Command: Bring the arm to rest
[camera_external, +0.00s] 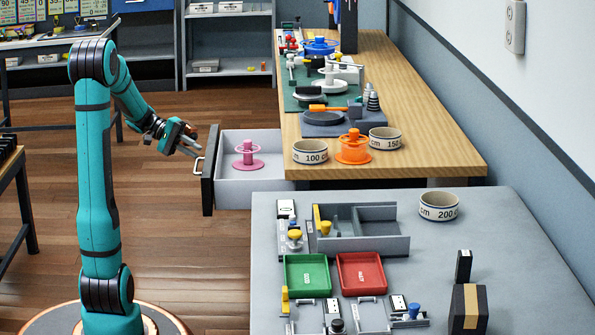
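My teal arm (97,180) stands at the left, raised and bent over at the top, with its forearm sloping down to the right. My gripper (194,148) hangs in the air near the front of an open drawer (262,185). Its two grey fingers look spread apart, with nothing seen between them. The gripper appears just above and left of the drawer's dark front (209,170) and its handle (198,165); whether it touches them is hard to tell, but it looks apart. A pink spool-like piece (249,157) stands upright inside the drawer.
The wooden table (440,150) holds an orange spool (353,147), labelled strap rolls (310,152) and tools. The grey table (520,240) in front bears a divided tray (375,243), a green tray (307,273), a red tray (361,273) and a black box (468,309). Floor between arm and drawer is clear.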

